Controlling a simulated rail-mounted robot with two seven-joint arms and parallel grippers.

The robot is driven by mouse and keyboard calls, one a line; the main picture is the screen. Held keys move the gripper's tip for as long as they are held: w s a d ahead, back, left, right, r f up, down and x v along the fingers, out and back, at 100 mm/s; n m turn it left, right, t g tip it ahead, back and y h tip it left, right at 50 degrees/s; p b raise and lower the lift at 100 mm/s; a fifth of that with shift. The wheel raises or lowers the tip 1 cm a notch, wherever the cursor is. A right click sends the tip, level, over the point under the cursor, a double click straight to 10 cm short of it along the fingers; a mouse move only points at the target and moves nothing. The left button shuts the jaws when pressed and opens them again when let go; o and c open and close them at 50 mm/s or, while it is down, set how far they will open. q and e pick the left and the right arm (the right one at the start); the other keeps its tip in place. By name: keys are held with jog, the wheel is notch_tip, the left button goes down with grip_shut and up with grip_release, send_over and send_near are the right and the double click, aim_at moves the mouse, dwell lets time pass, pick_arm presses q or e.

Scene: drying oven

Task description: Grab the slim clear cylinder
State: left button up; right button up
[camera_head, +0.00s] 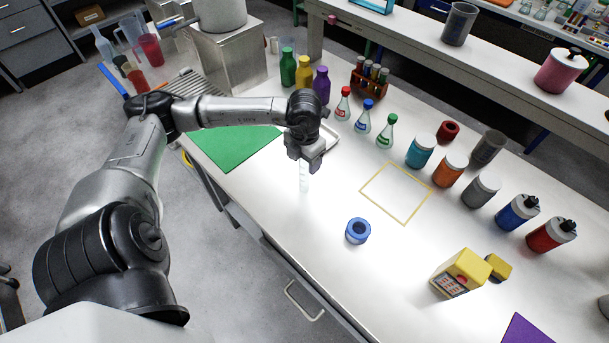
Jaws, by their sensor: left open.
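The slim clear cylinder (304,179) stands upright on the white table near its front edge, pale and hard to make out against the white top. My left gripper (305,160) points down over its upper end, with the fingers open. The cylinder's top is hidden by the fingers, and I cannot tell whether they touch it. My right gripper is not in view.
A blue ring-shaped object (358,231) and a yellow square outline (397,193) lie to the right. A green mat (235,147) lies left. Flasks, including a green-topped one (386,131), and several jars stand behind. A yellow device (461,273) stands at the right.

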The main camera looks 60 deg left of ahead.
pick_arm(q)
jog(key=shift+c, duration=0.4)
grip_shut()
